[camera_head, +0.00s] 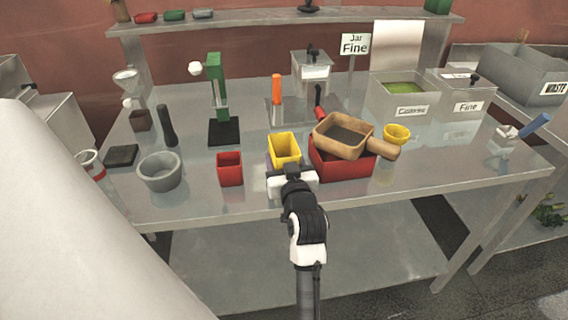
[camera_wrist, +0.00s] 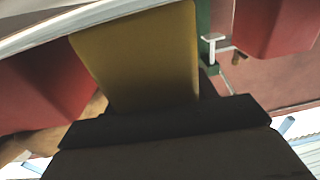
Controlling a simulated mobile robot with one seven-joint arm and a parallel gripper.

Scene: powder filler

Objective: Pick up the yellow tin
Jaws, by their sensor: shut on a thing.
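The yellow tin (camera_head: 285,149) is a small square open container near the front middle of the metal table in the head view. My gripper (camera_head: 291,172) is at its near side, shut on it. In the wrist view the tin's yellow wall (camera_wrist: 142,60) fills the upper middle, directly beyond the dark jaws (camera_wrist: 165,125). The tin looks upright in the head view. Its base is partly hidden by my gripper, so I cannot tell whether it touches the table.
A red tin (camera_head: 229,169) stands just left. A larger red box (camera_head: 343,163) with a wooden-framed sieve (camera_head: 341,137) on it is close at right. A grey bowl (camera_head: 160,171) is further left. A green stand (camera_head: 217,98) is behind.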

